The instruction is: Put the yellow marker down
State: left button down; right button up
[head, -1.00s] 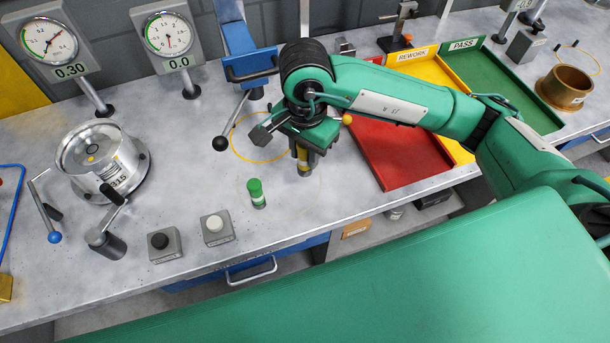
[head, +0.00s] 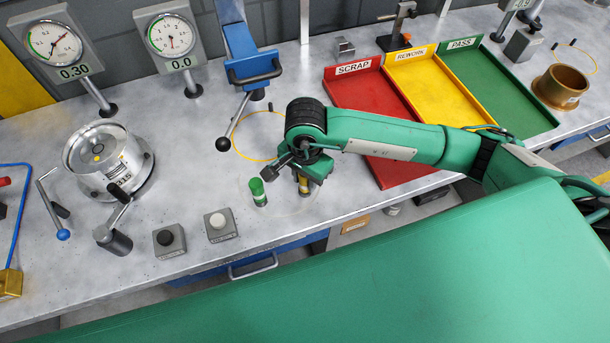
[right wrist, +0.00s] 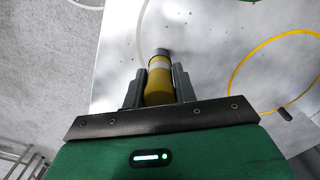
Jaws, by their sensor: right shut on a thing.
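My right gripper (head: 304,184) is near the front edge of the bench, just right of the green marker. It is shut on the yellow marker (head: 304,188), which is mostly hidden under the hand in the head view. In the right wrist view the yellow marker (right wrist: 159,82), with a pale band and a grey tip, sits between the two dark fingers of the gripper (right wrist: 159,85). I cannot tell whether its lower end touches the bench. The green marker (head: 258,192) stands upright on the bench. My left gripper is not in view.
A faint pale ring is on the bench around the markers, and a yellow ring (head: 235,146) lies behind. Red (head: 352,90), yellow (head: 430,88) and green (head: 515,95) trays are at right. Two button boxes (head: 170,243) (head: 220,227) stand front left. A round metal fixture (head: 100,160) is at left.

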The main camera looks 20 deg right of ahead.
jog(key=shift+f, duration=0.15)
jog(key=o, duration=1)
jog(key=shift+r, duration=0.35)
notch_tip(320, 180, up, 10)
jog(key=shift+r+b, duration=0.2)
jog(key=shift+b, duration=1.05)
jog(key=shift+r, duration=0.7)
jog(key=shift+f, duration=0.1)
